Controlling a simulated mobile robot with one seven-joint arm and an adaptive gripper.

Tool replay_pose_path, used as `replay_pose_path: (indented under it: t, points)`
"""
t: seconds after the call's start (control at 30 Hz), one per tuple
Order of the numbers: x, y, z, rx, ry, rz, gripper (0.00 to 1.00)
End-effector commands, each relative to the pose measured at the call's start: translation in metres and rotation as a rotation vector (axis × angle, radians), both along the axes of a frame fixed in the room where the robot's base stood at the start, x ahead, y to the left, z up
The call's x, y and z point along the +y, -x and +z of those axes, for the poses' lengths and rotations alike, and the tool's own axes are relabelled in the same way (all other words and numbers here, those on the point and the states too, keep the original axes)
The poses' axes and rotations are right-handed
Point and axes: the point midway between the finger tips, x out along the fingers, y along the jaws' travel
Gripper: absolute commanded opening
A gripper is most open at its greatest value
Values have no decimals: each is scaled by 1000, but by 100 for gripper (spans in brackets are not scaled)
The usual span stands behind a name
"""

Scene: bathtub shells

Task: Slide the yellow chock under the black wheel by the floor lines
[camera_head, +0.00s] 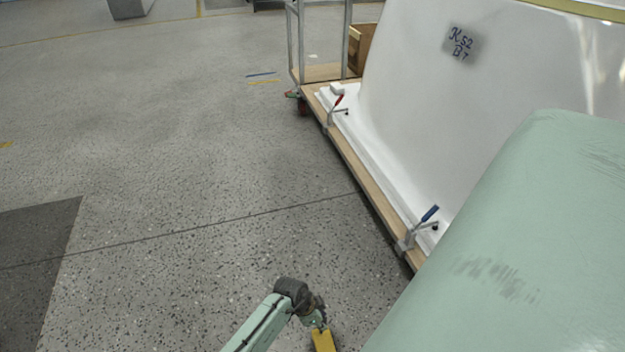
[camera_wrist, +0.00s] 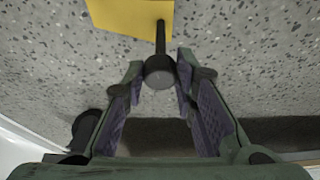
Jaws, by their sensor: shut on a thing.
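The yellow chock (camera_head: 322,341) is at the bottom edge of the head view, with my gripper (camera_head: 319,319) at it. In the wrist view the chock (camera_wrist: 128,14) is at the top, partly cut off. A dark rod with a round knob (camera_wrist: 160,72) sticks out from it. My gripper (camera_wrist: 158,70) is shut on this knob, with the chock beyond the fingertips. Whether the chock touches the floor is unclear. A small dark and reddish wheel (camera_head: 303,106) shows under the trolley's far corner, near the blue line (camera_head: 261,74) and yellow line (camera_head: 264,82). The chock is far from it.
A wooden-edged trolley (camera_head: 365,180) carries a white tub shell (camera_head: 430,110), with clamps (camera_head: 423,226) along its edge. A large pale green body (camera_head: 520,240) fills the lower right. Speckled floor left of the trolley is open. A dark mat (camera_head: 35,260) lies at left.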

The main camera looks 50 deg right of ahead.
Motion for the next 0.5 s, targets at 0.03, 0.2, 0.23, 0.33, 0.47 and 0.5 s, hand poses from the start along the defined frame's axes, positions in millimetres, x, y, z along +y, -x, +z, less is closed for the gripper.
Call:
replay_pose_path:
  t: [0.03,0.2,0.23,0.33,0.47,0.5]
  points:
    - [-4,3,0,1,2,-1,0]
    - [-16,11,-1,2,1,-1,0]
    - [-18,11,-1,1,2,-1,0]
    - [-25,16,-1,1,1,-2,0]
    - [-33,22,-1,2,0,-1,0]
    - [-36,23,-1,2,0,-2,0]
